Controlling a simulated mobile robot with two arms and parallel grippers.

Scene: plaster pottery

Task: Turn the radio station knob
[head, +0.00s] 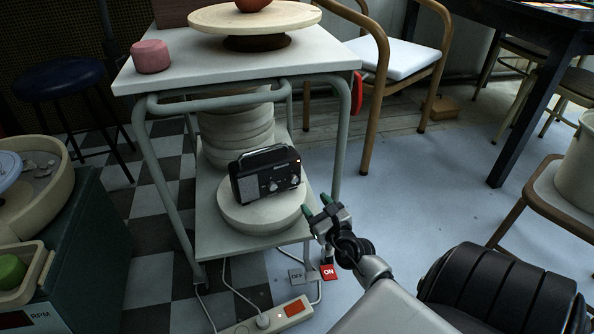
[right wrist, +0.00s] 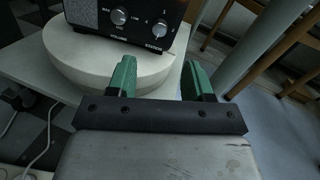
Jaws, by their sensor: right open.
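A black radio (head: 262,178) stands on a round plaster disc (head: 258,216) on the cart's lower shelf. Its front has two silver knobs. In the right wrist view, the station knob (right wrist: 160,28) is on the right with numbers around it, and the volume knob (right wrist: 119,16) is to its left. My right gripper (head: 319,211) is open and empty, in front of the disc and to the lower right of the radio. In the right wrist view its two green fingers (right wrist: 157,72) are spread below the knobs, apart from them. My left gripper is not in view.
The cart (head: 240,87) has a top shelf above the radio and legs (head: 342,140) on either side. Stacked plaster discs (head: 237,128) are behind the radio. A power strip (head: 268,318) with cables and an ON tag (head: 329,272) are below.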

